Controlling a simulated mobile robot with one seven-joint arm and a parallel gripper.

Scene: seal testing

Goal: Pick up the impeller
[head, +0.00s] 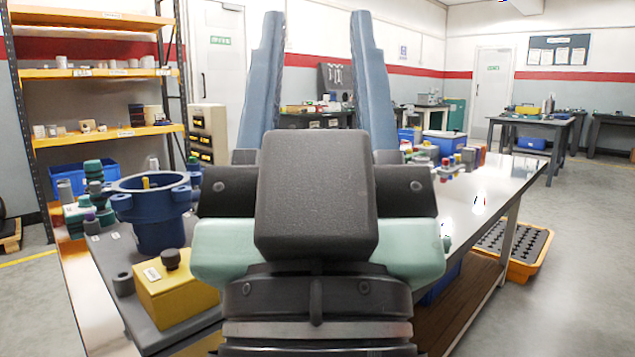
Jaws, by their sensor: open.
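My gripper (316,20) fills the middle of the head view, seen from behind over its dark wrist block. Its two long blue-grey fingers stand wide apart and point away from me, with nothing visible between them. I cannot make out an impeller for certain; the gripper body hides the middle of the bench. A dark blue flanged pump housing (158,222) stands upright on the bench, left of the gripper and apart from it. A small yellow part shows at its open top.
A yellow block with a black knob (176,290) sits on a grey board in front of the housing. Green and grey parts (92,200) crowd the left edge. Small coloured parts (450,168) stand at the far right. The bench's right side (490,190) is largely clear.

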